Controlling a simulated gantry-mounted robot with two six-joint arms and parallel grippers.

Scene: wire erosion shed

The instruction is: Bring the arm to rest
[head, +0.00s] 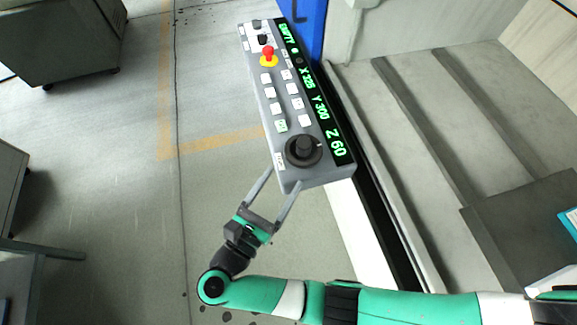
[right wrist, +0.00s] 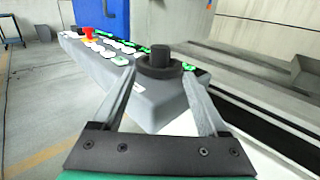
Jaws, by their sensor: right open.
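My right arm (head: 390,303) comes in along the bottom from the right in the head view. Its gripper (head: 282,188) is open, with its two fingers pointing up at the lower end of a grey control panel (head: 297,105). In the right wrist view the open fingers (right wrist: 160,90) stand either side of the panel's near end, by the black knob (right wrist: 160,58). I cannot tell whether they touch the panel. The panel has a red button (head: 268,52), white keys and a green display (head: 318,95) reading X 325, Y 300, Z 60. My left gripper is not in view.
A machine bed with raised rails (head: 425,120) lies right of the panel, beside a blue column (head: 305,25). A dark grey plate (head: 530,225) is at the lower right. Grey cabinets (head: 75,40) stand at the left. The floor (head: 170,200) left of the gripper is clear.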

